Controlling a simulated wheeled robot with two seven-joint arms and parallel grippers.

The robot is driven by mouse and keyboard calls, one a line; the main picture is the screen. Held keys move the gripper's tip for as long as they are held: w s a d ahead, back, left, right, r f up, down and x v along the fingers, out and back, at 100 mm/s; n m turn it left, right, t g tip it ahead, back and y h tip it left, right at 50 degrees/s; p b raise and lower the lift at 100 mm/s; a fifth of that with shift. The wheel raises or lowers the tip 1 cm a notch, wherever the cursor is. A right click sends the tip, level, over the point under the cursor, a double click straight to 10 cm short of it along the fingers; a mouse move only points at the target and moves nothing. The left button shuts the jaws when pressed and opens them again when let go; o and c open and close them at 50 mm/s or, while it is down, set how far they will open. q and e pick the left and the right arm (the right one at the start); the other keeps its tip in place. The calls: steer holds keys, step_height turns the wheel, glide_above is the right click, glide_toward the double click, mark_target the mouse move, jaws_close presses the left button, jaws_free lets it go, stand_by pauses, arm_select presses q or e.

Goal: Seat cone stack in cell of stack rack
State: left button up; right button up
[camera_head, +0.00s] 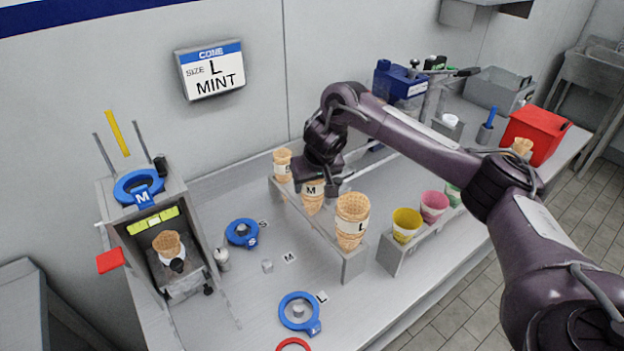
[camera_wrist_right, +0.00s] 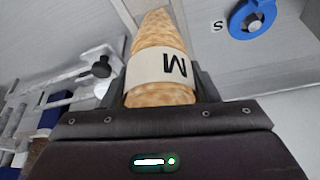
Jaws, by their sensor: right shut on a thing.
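The cone stack rack (camera_head: 329,243) is a long grey rail on the metal counter. A waffle cone stack with a white M sleeve (camera_head: 312,190) is at its middle; it also shows in the right wrist view (camera_wrist_right: 161,66). My right gripper (camera_head: 318,184) is shut on this stack from above and behind, hiding part of its rim. I cannot tell whether its tip is fully down in the cell. An S cone stack (camera_head: 282,166) stands at the rack's far end and a larger L cone stack (camera_head: 352,222) at the near end. My left gripper is not in view.
A cone machine (camera_head: 170,240) with a blue M ring stands at the left. Blue rings S (camera_head: 242,233) and L (camera_head: 299,313) lie on the counter. A holder with coloured cups (camera_head: 407,226) is right of the rack. A wall sign (camera_head: 211,71) reads size L mint.

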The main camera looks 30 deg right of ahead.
steer(key=o, duration=0.8)
steer(key=shift+o, duration=0.2)
steer(key=p+v, duration=0.3)
steer(key=v, duration=0.4)
steer(key=shift+w, duration=0.1)
steer(key=shift+s+r, duration=0.3)
steer(key=shift+r, duration=0.1)
steer(key=shift+f, duration=0.15)
